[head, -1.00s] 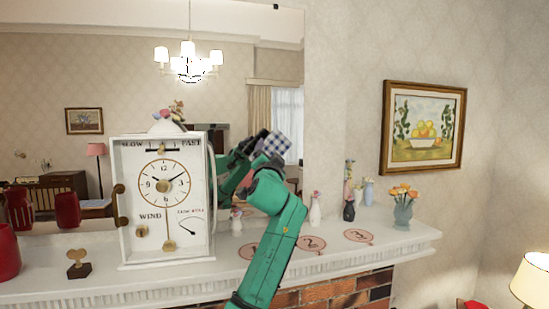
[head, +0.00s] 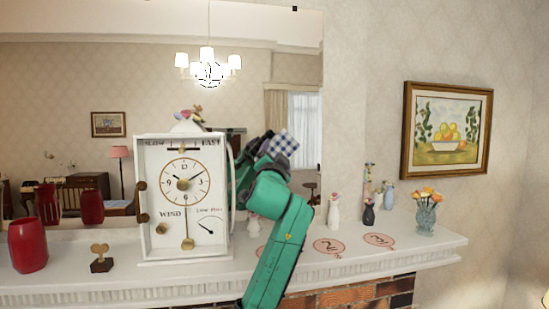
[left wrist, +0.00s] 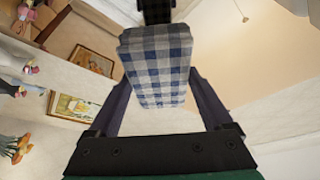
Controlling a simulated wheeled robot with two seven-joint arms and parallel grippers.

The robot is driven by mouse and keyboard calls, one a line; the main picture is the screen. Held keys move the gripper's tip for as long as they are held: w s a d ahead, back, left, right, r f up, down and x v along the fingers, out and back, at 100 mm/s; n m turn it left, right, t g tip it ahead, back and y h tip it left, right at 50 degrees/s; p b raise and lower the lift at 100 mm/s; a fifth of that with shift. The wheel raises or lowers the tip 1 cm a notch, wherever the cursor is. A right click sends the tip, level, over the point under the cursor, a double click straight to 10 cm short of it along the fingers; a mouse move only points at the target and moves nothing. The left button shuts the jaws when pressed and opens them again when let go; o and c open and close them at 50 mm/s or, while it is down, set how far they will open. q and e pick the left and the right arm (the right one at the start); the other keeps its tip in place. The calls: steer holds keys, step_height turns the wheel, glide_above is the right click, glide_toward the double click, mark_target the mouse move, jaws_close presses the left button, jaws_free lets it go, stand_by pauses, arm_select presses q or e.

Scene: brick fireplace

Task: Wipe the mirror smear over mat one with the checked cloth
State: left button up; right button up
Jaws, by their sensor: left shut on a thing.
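My left gripper (head: 268,147) is shut on the blue-and-white checked cloth (head: 285,143), held up in front of the mirror (head: 290,65), right of the clock. In the left wrist view the cloth (left wrist: 158,65) sits between the two fingers. I cannot tell whether it touches the glass. Mat one (head: 262,253) lies on the mantel, mostly hidden behind my left arm. Mat two (head: 328,247) and mat three (head: 379,240) lie to its right. I cannot make out the smear. My right gripper is not in view.
The white clock (head: 183,200) stands close left of my left arm. A white figurine (head: 334,211), a dark vase (head: 369,212) and a flower vase (head: 426,217) stand on the mantel's right.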

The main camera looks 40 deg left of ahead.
arm_select(q)
steer(key=shift+s+d, duration=0.5)
steer(key=shift+d, duration=0.2)
steer(key=shift+s+d, duration=0.45)
steer(key=shift+d, duration=0.25)
steer(key=shift+s+d+b, duration=0.25)
steer(key=shift+s+d, duration=0.2)
steer(key=shift+d, duration=0.2)
steer(key=shift+s+d+b, duration=0.25)
steer(key=shift+s+d, duration=0.2)
steer(key=shift+d, duration=0.15)
steer(key=shift+w+a, duration=0.1)
